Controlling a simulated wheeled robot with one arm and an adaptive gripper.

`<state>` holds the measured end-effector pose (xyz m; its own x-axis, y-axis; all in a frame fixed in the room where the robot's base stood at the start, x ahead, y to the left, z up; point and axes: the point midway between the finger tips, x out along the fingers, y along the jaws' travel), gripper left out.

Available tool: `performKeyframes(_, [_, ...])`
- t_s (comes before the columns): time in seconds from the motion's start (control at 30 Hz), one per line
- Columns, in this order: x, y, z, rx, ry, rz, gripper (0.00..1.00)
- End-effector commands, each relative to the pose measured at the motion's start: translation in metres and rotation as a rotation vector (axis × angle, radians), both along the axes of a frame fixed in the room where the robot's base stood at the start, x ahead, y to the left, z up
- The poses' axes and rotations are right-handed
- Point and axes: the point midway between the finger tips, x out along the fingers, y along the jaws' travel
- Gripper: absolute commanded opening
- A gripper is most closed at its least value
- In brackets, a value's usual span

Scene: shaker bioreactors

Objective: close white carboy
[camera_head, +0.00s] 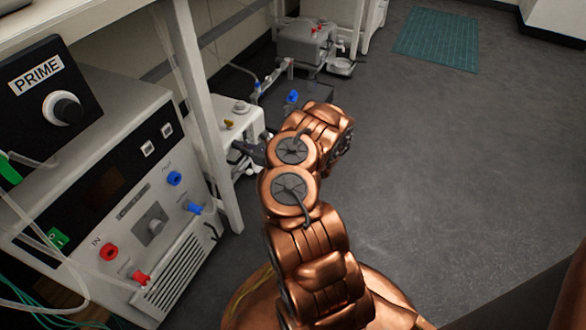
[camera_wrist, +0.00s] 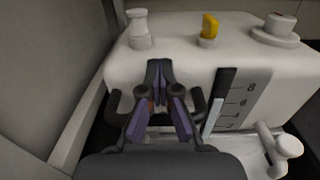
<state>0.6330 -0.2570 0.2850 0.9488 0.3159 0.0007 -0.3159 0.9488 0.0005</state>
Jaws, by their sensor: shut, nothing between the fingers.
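The white carboy (camera_wrist: 190,62) is a white tank with a dark scale strip on its front. Its top carries a white neck fitting (camera_wrist: 140,28) at left, a yellow piece (camera_wrist: 208,29) in the middle and a round white cap (camera_wrist: 277,29) at right. A white spigot (camera_wrist: 281,150) sticks out low on its front right. In the head view the carboy (camera_head: 218,126) stands beyond the bench leg, partly hidden by my arm. My gripper (camera_wrist: 159,68) is shut and empty before the carboy's left front; contact cannot be told. It also shows in the head view (camera_head: 238,148).
A white bench leg (camera_head: 200,110) stands left of the carboy. A grey control box (camera_head: 130,215) with coloured ports and a black PRIME box (camera_head: 45,95) are at left. More grey equipment (camera_head: 305,45) stands beyond. The floor (camera_head: 455,170) at right is open, with a green mat (camera_head: 437,38).

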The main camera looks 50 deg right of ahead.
Motion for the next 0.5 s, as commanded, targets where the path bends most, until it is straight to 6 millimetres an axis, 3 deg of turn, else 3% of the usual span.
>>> performKeyframes(0.2, [0.0044, -0.0090, 0.0001, -0.002, -0.001, -0.020, 0.00])
performKeyframes(0.5, [0.0081, -0.0053, 0.0014, -0.002, -0.001, -0.015, 0.00])
